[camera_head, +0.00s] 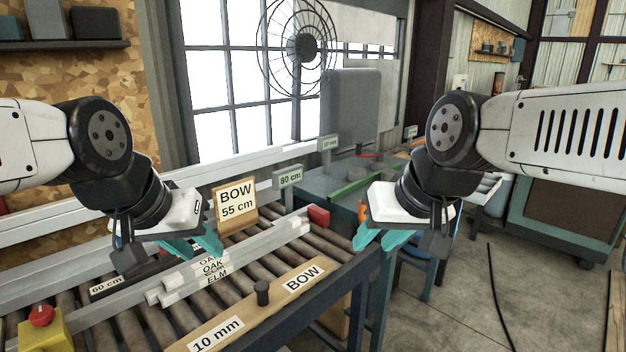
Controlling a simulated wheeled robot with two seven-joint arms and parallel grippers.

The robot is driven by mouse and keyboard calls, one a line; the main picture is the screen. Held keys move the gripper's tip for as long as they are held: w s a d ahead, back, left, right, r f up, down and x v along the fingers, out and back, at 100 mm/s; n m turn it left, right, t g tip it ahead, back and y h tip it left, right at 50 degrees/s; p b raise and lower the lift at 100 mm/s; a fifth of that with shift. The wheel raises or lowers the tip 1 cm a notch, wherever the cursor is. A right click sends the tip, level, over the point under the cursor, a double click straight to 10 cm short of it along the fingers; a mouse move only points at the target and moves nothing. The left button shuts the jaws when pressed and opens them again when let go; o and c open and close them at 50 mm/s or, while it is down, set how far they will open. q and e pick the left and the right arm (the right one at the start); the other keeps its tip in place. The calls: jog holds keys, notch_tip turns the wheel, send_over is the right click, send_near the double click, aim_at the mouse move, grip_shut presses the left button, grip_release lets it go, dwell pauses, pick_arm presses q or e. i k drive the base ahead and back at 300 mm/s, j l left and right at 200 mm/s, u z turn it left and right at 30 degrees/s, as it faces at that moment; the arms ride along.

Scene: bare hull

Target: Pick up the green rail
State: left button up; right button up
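A thin green strip (350,188), the only rail-like green thing I can make out, lies along the edge of a grey bench behind the roller conveyor. It is small, and I cannot tell for sure that it is the green rail. My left gripper (193,246) hangs over the conveyor beside the pale bars, its teal fingers apart and nothing seen between them. My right gripper (382,238) is at the conveyor's right end, in front of the grey bench and apart from the strip. Its teal fingers are apart and look empty.
Pale bars (250,254) labelled OAK and ELM lie on the rollers, near a red block (318,215). A BOW 55 cm sign (236,205) stands behind them. A BOW board (290,283) with a black knob lies in front. A red button box (41,322) is front left.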

aim_at(333, 197)
jog(key=l+u, duration=0.1)
jog(key=u, duration=0.35)
jog(key=i+l+u, duration=0.1)
jog(key=u, duration=0.3)
jog(key=l+u, duration=0.25)
jog(key=u, duration=0.2)
jog(key=l+u, duration=0.15)
jog(key=u, duration=0.25)
jog(key=l, duration=0.95)
jog(key=k+l, duration=0.15)
jog(key=l, duration=1.7)
jog(key=k+l, duration=0.15)
jog(key=l, duration=1.7)
jog(key=k+u, duration=0.05)
